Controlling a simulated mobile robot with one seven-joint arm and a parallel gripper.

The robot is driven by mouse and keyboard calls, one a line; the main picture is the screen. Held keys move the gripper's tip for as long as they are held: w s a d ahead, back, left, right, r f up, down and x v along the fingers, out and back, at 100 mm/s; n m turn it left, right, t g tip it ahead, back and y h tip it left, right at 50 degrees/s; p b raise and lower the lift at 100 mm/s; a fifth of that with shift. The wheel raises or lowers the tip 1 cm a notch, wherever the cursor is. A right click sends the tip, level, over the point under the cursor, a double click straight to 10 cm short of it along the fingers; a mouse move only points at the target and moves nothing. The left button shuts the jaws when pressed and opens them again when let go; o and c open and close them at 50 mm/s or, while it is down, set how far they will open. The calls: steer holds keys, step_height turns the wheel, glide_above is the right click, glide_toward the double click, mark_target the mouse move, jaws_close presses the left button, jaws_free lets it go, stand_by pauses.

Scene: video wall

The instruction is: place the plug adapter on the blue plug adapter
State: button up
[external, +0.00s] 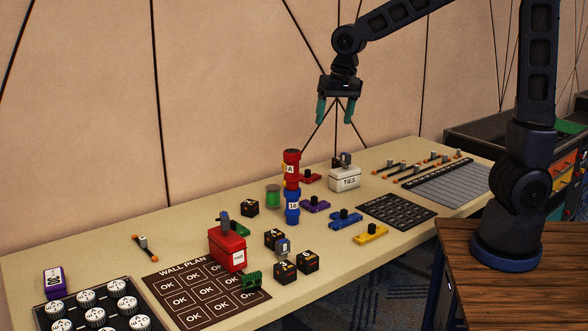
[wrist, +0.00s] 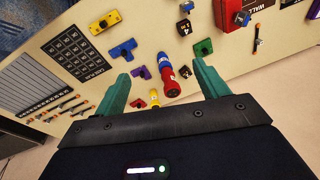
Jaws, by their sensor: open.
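My gripper (external: 335,112) is open and empty, well above and to the right of the stack in the external view. In the wrist view the stack shows between my open fingers (wrist: 162,78).
A white TIES box (external: 345,179) stands right of the stack. A red box (external: 227,249) and several black cubes (external: 308,262) stand in front. Purple (external: 314,205), blue (external: 346,219) and yellow (external: 371,234) T-shaped pieces lie nearby. A green cylinder (external: 273,197) stands close on the left.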

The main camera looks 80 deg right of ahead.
steer(key=s+a+r+n+t, duration=0.1)
steer(key=s+a+n, duration=0.4)
steer(key=s, duration=0.7)
steer(key=s+a+r+n+t, duration=0.1)
steer(key=s+a+r+n, duration=0.3)
steer(key=s+a, duration=0.5)
steer(key=s+n, duration=0.2)
steer(key=s, duration=0.2)
steer(key=shift+s+r+t+y, duration=0.15)
steer(key=shift+r+t+y, duration=0.1)
steer(key=shift+t+y, duration=0.05)
